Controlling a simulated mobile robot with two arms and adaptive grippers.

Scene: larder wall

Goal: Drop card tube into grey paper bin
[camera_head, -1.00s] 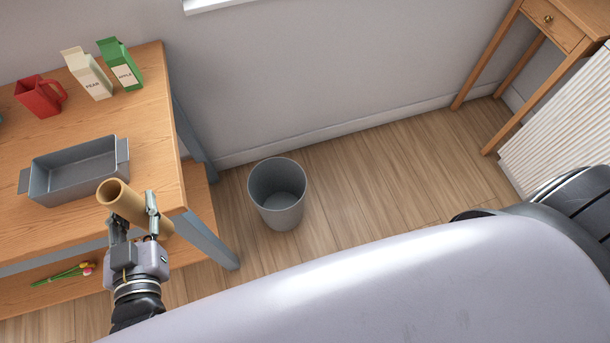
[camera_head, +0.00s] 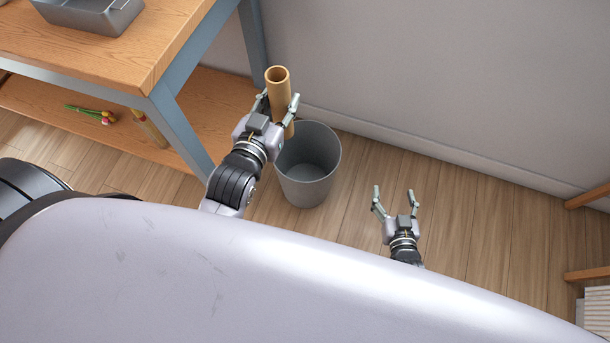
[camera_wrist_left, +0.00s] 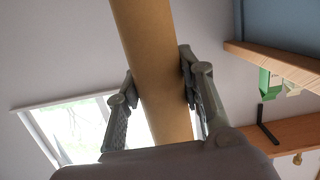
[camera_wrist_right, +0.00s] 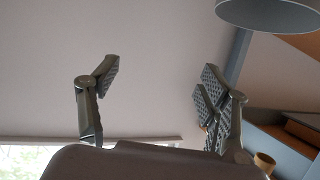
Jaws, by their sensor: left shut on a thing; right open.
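The brown card tube (camera_head: 279,92) is upright with a slight tilt in my left gripper (camera_head: 279,104), which is shut on its middle. In the left wrist view the tube (camera_wrist_left: 152,65) runs between the two fingers (camera_wrist_left: 160,92). My right gripper (camera_head: 379,202) is open and empty, right of the bin.
A wooden table (camera_head: 130,50) with blue-grey legs stands at the left, bearing a grey tray (camera_head: 90,18). Floor right of the bin is clear up to wooden legs (camera_head: 588,274).

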